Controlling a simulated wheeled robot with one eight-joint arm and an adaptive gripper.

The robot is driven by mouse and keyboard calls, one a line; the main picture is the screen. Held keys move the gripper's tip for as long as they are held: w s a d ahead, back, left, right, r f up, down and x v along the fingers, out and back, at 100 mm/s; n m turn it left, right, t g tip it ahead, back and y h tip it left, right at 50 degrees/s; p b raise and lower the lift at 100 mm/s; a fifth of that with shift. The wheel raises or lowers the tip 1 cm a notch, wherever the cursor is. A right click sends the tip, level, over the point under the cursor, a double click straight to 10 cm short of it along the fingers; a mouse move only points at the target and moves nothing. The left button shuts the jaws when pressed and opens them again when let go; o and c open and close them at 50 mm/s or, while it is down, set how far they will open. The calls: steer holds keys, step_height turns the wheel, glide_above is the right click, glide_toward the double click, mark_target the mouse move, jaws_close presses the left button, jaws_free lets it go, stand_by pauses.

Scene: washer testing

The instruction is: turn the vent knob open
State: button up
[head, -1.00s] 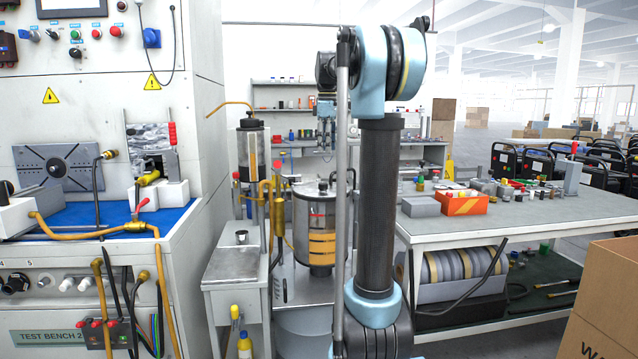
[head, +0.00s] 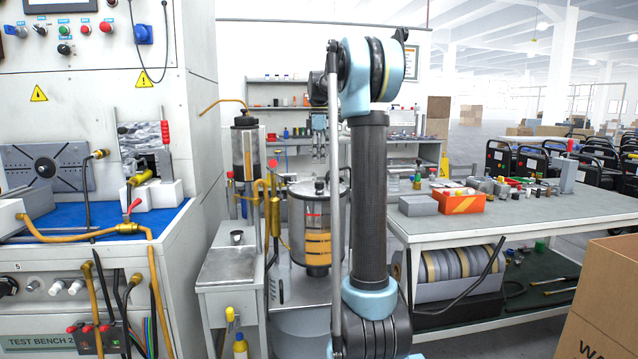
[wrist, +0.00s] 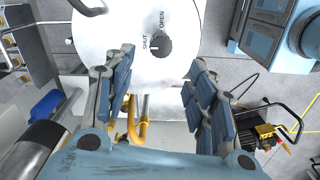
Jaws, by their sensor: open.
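The vent knob (wrist: 158,45) is a dark round knob on the pale round lid (wrist: 112,38) of a metal drum. Its lid is marked SHUT to the left of the knob and OPEN above it; its light pointer mark seems to face SHUT. In the head view the knob (head: 320,186) is a small dark shape on top of the drum (head: 317,215). My gripper (wrist: 160,65) is open and empty, its blue-padded fingers spread on either side below the knob in the wrist view. In the head view my gripper (head: 319,123) hangs above the drum, apart from it.
Yellow pipes (wrist: 132,120) run beside the drum. A metal side table (head: 232,265) and the test bench (head: 60,235) stand left. A workbench (head: 500,222) with small parts stands right, and a cardboard box (head: 605,300) is at the lower right. Open air surrounds the gripper.

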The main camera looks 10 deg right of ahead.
mark_target(319, 182)
step_height(319, 182, down, 10)
steer(key=shift+r, duration=0.2)
stand_by(0.3)
steer(key=c, duration=1.1)
